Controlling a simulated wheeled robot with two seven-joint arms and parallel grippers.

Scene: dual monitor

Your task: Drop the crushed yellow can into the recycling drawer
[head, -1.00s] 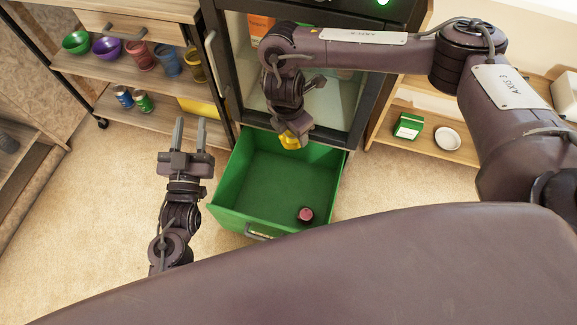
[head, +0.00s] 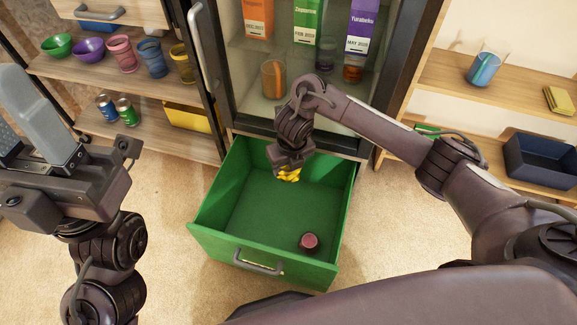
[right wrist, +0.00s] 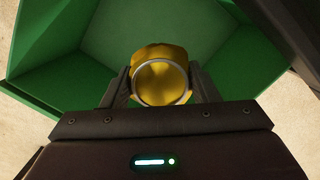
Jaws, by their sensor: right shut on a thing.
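The crushed yellow can (head: 290,176) is between the fingers of my right gripper (head: 287,170), over the back part of the open green drawer (head: 245,205). In the right wrist view the can (right wrist: 160,82) shows its round end toward the camera, with a finger on each side and the green drawer (right wrist: 110,40) beyond. My right gripper is shut on it. My left gripper (head: 18,105) is at the left edge of the head view, large and close, empty, its fingers apart and partly cut off.
A dark red can (head: 309,241) lies in the drawer's front right. The glass-fronted cabinet (head: 225,60) stands above the drawer. Shelves with bowls and cups (head: 121,54) are at left, and a dark blue bin (head: 540,160) is on the right shelf.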

